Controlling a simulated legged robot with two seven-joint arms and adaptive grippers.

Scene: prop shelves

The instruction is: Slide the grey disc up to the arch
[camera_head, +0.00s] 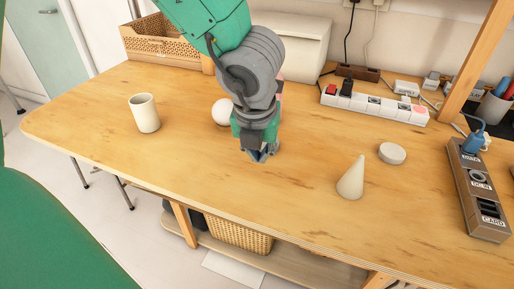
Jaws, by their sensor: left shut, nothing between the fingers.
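A pale grey disc (392,153) lies flat on the wooden table (300,215), at the right, just behind a pale cone (352,180). My left gripper (262,154) points down over the middle of the table, well to the left of the disc and apart from it. It is shut and empty. I see no clear arch; a small pinkish patch shows behind my left arm, mostly hidden, and I cannot tell what it is. My right gripper is not in view.
A pale cylinder (145,113) stands at the left, and a white ball (222,112) sits beside my gripper. The table between gripper and cone is clear.

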